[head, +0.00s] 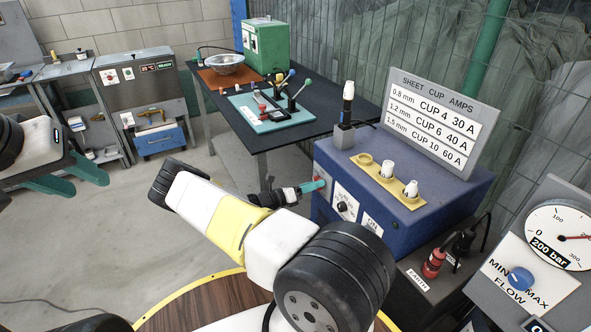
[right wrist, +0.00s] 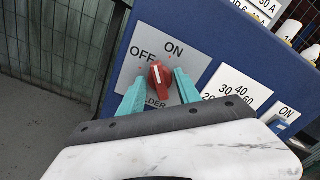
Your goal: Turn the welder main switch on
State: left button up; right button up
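The welder is a blue box (head: 445,192) at the right of the head view. In the right wrist view its main switch is a red knob (right wrist: 160,74) on a grey plate (right wrist: 133,68) marked OFF and ON. The white line on the knob points up and slightly left, nearer OFF than ON. My right gripper (right wrist: 159,84) is open, with one teal finger on each side of the knob; I cannot tell whether either touches it. In the head view the right gripper (head: 316,186) hides the switch. My left gripper (head: 76,178) is open and empty at the left.
A current dial (head: 343,207) is on the welder's front, and yellow-strip cups (head: 388,168) stand on top with a sign (head: 440,118) behind. A gas gauge (head: 562,236) is at the right. A dark table (head: 340,118) stands behind.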

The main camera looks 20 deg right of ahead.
grip_shut()
jog(key=m, duration=0.7)
grip_release()
jog(key=shift+a, duration=0.1)
jog(key=a, duration=0.4)
jog(key=shift+s+a, duration=0.2)
jog(key=shift+a, duration=0.2)
